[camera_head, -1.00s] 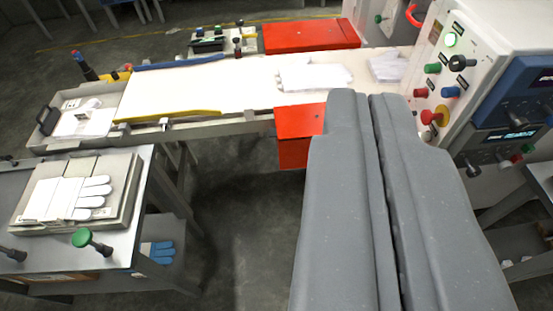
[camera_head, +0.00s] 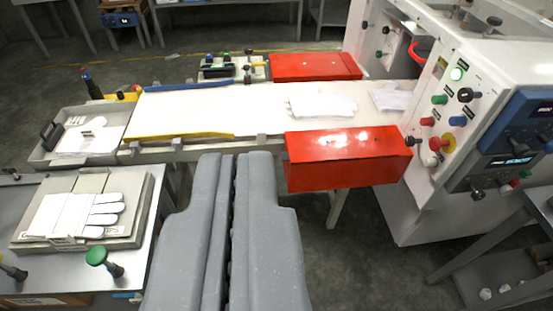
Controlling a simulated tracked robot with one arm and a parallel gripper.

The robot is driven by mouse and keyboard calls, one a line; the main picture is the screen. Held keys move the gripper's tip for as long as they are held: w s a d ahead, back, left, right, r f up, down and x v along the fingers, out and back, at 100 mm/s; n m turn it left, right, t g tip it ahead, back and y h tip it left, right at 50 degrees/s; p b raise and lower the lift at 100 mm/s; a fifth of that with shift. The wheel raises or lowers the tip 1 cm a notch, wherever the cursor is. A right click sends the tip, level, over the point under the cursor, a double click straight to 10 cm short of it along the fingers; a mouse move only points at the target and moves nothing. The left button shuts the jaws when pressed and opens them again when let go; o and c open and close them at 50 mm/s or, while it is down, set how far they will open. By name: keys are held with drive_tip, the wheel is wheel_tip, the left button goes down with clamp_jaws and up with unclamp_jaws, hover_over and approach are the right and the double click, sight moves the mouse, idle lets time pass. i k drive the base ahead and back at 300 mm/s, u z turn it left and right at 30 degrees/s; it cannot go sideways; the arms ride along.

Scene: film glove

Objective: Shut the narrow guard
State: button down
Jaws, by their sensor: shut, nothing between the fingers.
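Two red guards flank the white conveyor belt (camera_head: 240,108). The near red guard (camera_head: 340,172) shows a top and a front face, with a small dark knob-like part by its right end. The far red guard (camera_head: 315,67) lies along the belt's far edge. I cannot tell for sure which is the narrow one, or how far either is shut. My gripper (camera_head: 236,158) is shut and empty, its grey fingers side by side. Its tips appear just below the belt's near edge, left of the near guard and apart from it in the picture.
White gloves (camera_head: 322,105) lie on the belt. A white machine with a control panel (camera_head: 460,115) stands at the right. A tray (camera_head: 125,140) is at the belt's left end. A bench at lower left holds a glove form (camera_head: 85,210) and a green knob (camera_head: 96,256).

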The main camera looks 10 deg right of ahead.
sight(310, 146)
drive_tip(key=i, duration=1)
